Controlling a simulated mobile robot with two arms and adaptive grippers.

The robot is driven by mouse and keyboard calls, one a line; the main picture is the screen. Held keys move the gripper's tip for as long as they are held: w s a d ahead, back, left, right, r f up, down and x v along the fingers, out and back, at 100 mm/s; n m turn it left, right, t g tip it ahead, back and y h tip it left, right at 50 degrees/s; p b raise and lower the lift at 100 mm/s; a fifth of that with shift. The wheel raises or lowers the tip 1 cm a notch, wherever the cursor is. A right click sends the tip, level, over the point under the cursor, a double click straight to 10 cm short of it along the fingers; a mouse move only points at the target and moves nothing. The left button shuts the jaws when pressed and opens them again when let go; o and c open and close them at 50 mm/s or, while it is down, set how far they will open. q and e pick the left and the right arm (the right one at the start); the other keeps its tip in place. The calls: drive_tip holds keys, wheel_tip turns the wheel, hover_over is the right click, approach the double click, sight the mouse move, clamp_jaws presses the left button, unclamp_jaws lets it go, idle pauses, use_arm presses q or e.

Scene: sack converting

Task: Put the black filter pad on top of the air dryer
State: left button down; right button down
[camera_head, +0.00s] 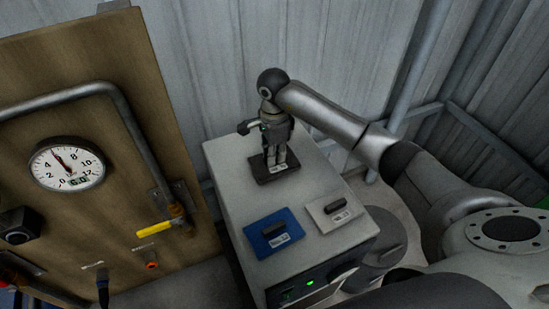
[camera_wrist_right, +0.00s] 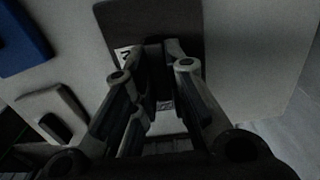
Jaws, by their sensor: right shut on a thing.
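The black filter pad (camera_head: 262,174) is a dark flat plate with a small white label. It lies flat over the back part of the top of the air dryer (camera_head: 229,185), a pale grey box; I cannot tell if it touches the top. My right gripper (camera_head: 275,163) points straight down and is shut on the pad's raised handle. In the right wrist view the pad (camera_wrist_right: 180,20) shows beyond the fingers (camera_wrist_right: 157,47), which hide most of the handle. My left gripper is in neither view.
A blue pad (camera_head: 258,226) and a white pad (camera_head: 346,203), each with a dark handle, lie on the front of the dryer top. A wooden panel (camera_head: 90,120) with a gauge, pipe and yellow-handled valve stands at left. A corrugated wall (camera_head: 230,60) is behind.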

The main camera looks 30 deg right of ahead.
drive_tip(key=shift+f, duration=1.05)
drive_tip(key=c, duration=1.5)
unclamp_jaws()
drive_tip(key=shift+f, duration=0.1)
drive_tip(key=shift+o, duration=0.2)
wheel_tip(320, 180, up, 12)
drive_tip(key=shift+b, duration=0.45)
